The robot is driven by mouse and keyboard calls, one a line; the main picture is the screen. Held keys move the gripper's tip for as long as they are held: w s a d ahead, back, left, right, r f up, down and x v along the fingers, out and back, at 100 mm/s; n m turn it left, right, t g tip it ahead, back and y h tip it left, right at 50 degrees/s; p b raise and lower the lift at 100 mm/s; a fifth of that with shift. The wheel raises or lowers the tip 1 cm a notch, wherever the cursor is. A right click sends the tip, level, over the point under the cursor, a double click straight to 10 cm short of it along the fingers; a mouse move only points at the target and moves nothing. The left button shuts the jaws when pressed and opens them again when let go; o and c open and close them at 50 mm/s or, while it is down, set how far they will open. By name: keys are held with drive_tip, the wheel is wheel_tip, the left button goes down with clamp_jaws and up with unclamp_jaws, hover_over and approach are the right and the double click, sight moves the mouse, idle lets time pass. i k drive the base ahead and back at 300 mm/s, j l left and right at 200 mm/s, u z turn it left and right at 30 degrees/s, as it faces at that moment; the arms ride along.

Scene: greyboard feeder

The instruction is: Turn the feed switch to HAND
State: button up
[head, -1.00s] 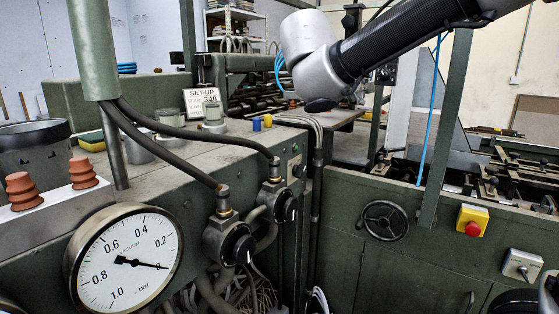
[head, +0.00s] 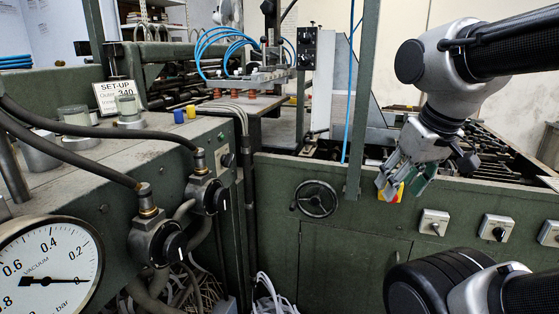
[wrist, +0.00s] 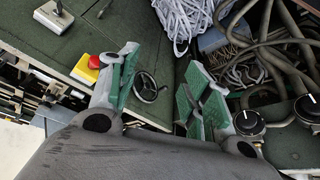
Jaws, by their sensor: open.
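Three grey switch boxes sit on the green front panel at the right of the head view: one with a lever (head: 433,222), one with a black knob (head: 497,229) and one cut by the right edge (head: 548,234). I cannot read labels, so which is the feed switch is unclear. My gripper (head: 407,186) is open and empty, fingers down, in front of the yellow box with the red button (head: 397,193), left of and above the lever switch. In the wrist view its green-padded fingers (wrist: 160,90) are apart, and a lever switch (wrist: 53,14) shows at top left.
A black handwheel (head: 316,199) is on the panel left of my gripper. Two valves with black knobs (head: 174,248) and a vacuum gauge (head: 48,268) stand at the left. A green post (head: 361,110) rises beside the gripper. Cables hang below the valves.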

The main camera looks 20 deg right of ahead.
sight(498, 232)
drive_tip(key=k+l+z, duration=0.1)
drive_tip(key=z, duration=1.55)
